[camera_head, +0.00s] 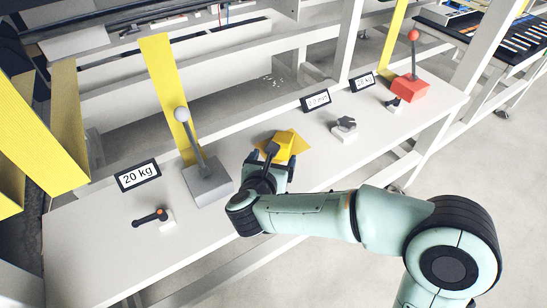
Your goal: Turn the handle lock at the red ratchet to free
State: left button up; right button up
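The red ratchet (409,89) stands near the far right end of the white bench. Its lever rises to a red ball (413,34). A small lock with a black handle (394,103) sits on the bench just in front of it; its exact turn is too small to tell. My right arm comes in from the right. Its gripper (269,170) is beside a yellow block (284,143) at the bench's middle, well left of the red ratchet. The fingers look spread apart, with a dark lever-like part showing between them; contact cannot be told. My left gripper is not in view.
A grey ratchet (207,183) with a white ball lever stands left, by a "20 kg" sign (138,176). An orange-tipped handle lock (153,217) lies nearby. A dark star knob (344,126) and two more signs stand between the yellow block and red ratchet. Yellow strips slope down behind.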

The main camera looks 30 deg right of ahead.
aim_at(395, 101)
jog(key=k, duration=1)
